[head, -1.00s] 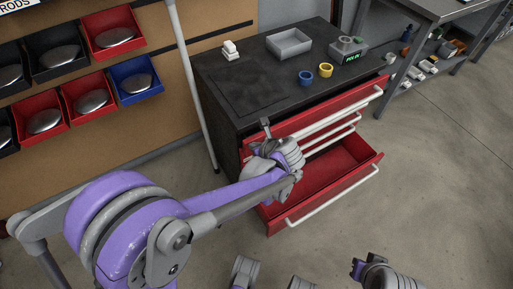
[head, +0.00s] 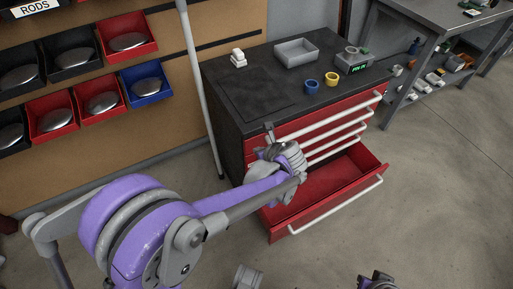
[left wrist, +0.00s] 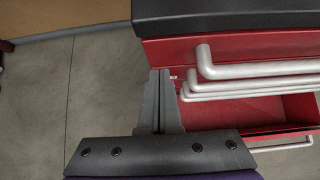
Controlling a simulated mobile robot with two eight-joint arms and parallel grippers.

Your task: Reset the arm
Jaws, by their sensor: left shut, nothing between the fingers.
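My left arm reaches in from the left in the head view. Its gripper (head: 268,128) is in front of the left part of the red drawer cabinet (head: 252,150). In the left wrist view its two fingers (left wrist: 160,75) are together and empty, beside the left end of the top drawer handle (left wrist: 260,69). I see no contact with the handle. The upper drawers look shut. The bottom drawer (head: 340,180) stands open, and its visible inside is empty. Part of my right arm (head: 377,281) shows at the bottom edge; its fingers cannot be made out clearly.
The dark cabinet top holds a grey tray (head: 296,51), a blue cup (head: 311,86), a yellow cup (head: 331,79), a scale (head: 352,63) and a white stack (head: 238,58). Red, black and blue bins (head: 146,83) hang at left. Floor at right is clear.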

